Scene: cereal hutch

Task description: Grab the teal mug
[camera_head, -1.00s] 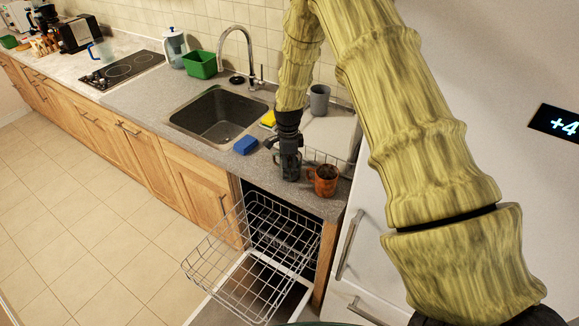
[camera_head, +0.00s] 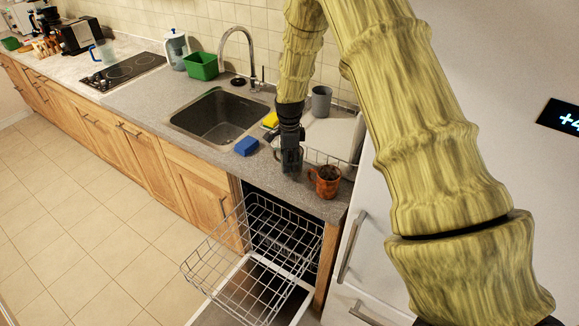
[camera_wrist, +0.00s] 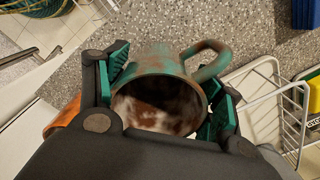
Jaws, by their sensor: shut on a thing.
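The teal mug (camera_wrist: 150,62) has brown, rust-like patches and a pale, stained inside. In the wrist view its mouth faces the camera and its handle points to the upper right. My gripper (camera_wrist: 165,92) is shut on it, with green finger pads against opposite sides. In the head view my gripper (camera_head: 291,160) is low over the counter beside the dishwasher opening, and it mostly hides the mug. I cannot tell whether the mug touches the counter.
An orange-brown mug (camera_head: 326,182) stands close to the right of my gripper. Behind are a white dish rack (camera_head: 338,160) and a grey cup (camera_head: 320,101). A blue sponge (camera_head: 246,146) and the sink (camera_head: 214,117) lie left. The open dishwasher's wire rack (camera_head: 240,262) juts out below.

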